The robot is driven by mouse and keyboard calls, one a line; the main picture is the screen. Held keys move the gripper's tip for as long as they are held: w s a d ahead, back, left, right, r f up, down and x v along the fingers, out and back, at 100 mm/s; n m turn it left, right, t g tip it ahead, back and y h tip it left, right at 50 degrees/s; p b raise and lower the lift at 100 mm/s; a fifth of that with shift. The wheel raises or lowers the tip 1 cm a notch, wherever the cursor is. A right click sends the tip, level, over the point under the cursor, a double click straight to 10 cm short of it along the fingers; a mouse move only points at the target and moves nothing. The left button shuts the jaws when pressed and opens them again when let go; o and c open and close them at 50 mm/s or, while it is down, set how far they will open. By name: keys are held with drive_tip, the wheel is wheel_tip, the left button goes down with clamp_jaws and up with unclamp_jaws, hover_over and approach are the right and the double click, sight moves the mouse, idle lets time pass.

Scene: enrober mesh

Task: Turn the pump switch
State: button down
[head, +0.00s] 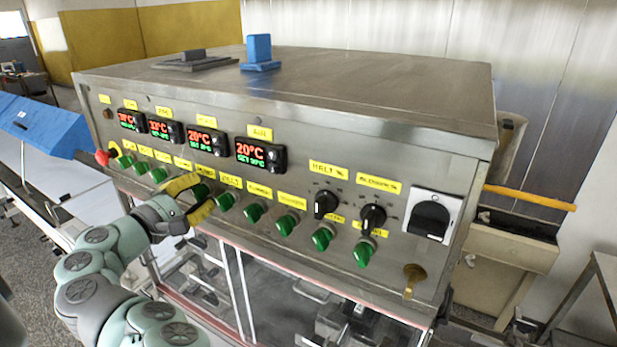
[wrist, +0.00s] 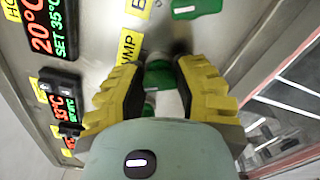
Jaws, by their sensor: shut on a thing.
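The pump switch is a green knob (wrist: 158,74) on the steel front panel, beside a yellow label reading PUMP (wrist: 129,47) in the wrist view. My gripper (wrist: 155,72) has its yellow-and-black fingers on both sides of this knob and is shut on it. In the head view my gripper (head: 199,200) is at the lower row of knobs, left of centre, and its fingers mostly cover the knob. The knob's exact turn angle is hard to tell.
More green knobs (head: 253,212) stand close by in the same row. Temperature displays (head: 260,154) sit above. Black rotary switches (head: 326,204) and a main switch (head: 432,216) are on the right, and a red button (head: 103,157) is far left. Clear doors (head: 290,300) lie below.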

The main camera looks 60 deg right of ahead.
drive_tip(key=shift+n, duration=0.3)
drive_tip(key=c, duration=0.7)
unclamp_jaws()
drive_tip(key=shift+o, duration=0.2)
drive_tip(key=a, duration=1.2)
drive_tip(key=shift+s, duration=0.45)
